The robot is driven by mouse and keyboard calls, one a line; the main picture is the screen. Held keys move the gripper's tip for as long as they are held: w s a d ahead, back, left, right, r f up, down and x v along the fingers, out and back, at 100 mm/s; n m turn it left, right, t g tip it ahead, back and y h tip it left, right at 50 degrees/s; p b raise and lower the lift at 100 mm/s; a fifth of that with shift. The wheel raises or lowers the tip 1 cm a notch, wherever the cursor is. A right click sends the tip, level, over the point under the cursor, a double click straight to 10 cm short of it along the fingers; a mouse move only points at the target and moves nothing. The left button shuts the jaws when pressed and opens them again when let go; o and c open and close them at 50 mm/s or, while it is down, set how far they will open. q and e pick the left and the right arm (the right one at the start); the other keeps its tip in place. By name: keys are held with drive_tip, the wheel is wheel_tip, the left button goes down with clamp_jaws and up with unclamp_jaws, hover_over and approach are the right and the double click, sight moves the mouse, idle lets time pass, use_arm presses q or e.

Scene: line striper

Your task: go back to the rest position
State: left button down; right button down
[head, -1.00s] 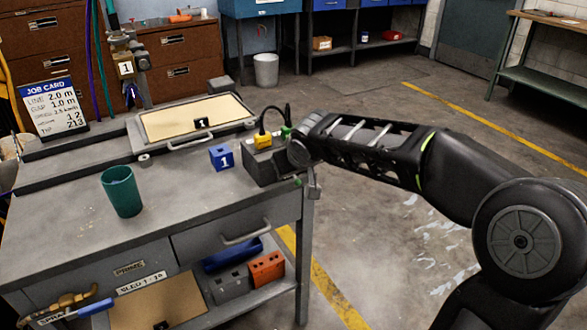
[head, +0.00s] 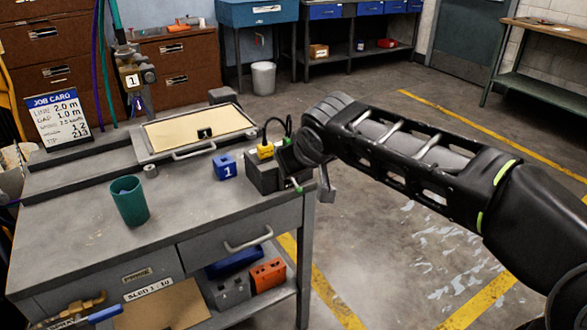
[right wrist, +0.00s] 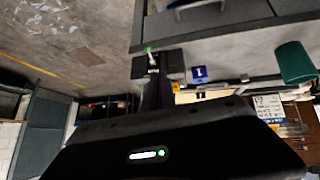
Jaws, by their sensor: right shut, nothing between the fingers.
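My right arm (head: 430,165) comes in from the right in the head view. Its gripper (head: 297,184) hangs at the right end of the grey workbench (head: 80,225), in front of the dark box (head: 263,175). The narrow dark fingers are shut with nothing between them. My left gripper is not in view.
On the bench are a blue block marked 1 (head: 226,167), a green cup (head: 130,202), a tan-topped tray (head: 175,150) and a job card (head: 57,110). A yellow plug (head: 265,151) with a black cable is on the box. Floor to the right is open.

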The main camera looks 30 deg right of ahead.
drive_tip(key=shift+s+a+r, duration=0.1)
drive_tip(key=shift+s+r, duration=0.1)
drive_tip(key=shift+s, duration=0.05)
idle(0.4)
